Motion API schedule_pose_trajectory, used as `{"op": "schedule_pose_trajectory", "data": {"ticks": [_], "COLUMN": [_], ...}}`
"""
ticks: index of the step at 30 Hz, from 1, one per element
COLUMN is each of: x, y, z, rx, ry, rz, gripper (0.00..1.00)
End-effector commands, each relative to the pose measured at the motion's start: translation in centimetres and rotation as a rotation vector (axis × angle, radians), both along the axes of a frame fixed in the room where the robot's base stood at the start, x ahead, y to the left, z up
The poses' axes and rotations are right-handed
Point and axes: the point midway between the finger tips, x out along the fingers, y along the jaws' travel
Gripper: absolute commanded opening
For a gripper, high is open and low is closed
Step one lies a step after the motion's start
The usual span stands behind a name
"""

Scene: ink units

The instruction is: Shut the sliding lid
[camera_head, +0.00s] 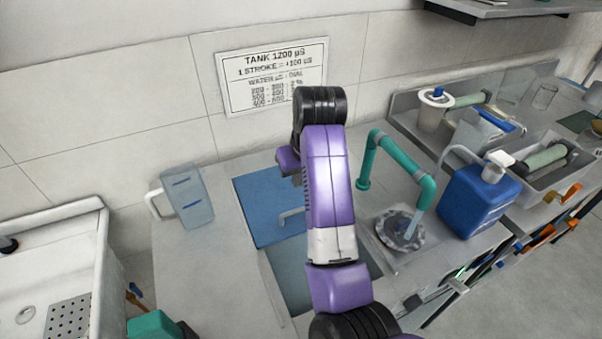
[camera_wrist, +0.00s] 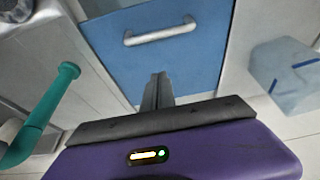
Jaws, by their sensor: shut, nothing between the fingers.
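The sliding lid is a flat blue panel (camera_head: 262,200) over the back part of a tank opening in the counter. It has a silvery bar handle (camera_head: 288,216) near its front edge, partly behind my arm in the head view. The opening (camera_head: 288,283) is uncovered in front of the lid. In the wrist view the lid (camera_wrist: 202,65) fills the upper middle, with its handle (camera_wrist: 160,34) near the top. My gripper (camera_wrist: 160,78) is shut and empty. Its fingertips appear over the lid, apart from the handle, on the back side of it. Their height above the lid is unclear.
A clear jug (camera_head: 186,196) stands left of the lid. To the right are a teal pipe (camera_head: 400,158), a round drain (camera_head: 400,229) and a blue canister (camera_head: 478,200). A wall sign (camera_head: 272,77) hangs behind. The counter left of the opening is clear.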

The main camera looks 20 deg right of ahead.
Motion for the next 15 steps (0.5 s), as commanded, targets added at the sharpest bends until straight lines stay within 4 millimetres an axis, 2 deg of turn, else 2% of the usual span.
{"op": "schedule_pose_trajectory", "data": {"ticks": [6, 15], "x": [1.1, -2.2], "y": [0.1, 0.1], "z": [-3.1, -3.6], "rx": [0.001, 0.000], "ry": [0.001, -0.001], "rz": [0.001, 0.001], "gripper": [0.00, 0.00]}}
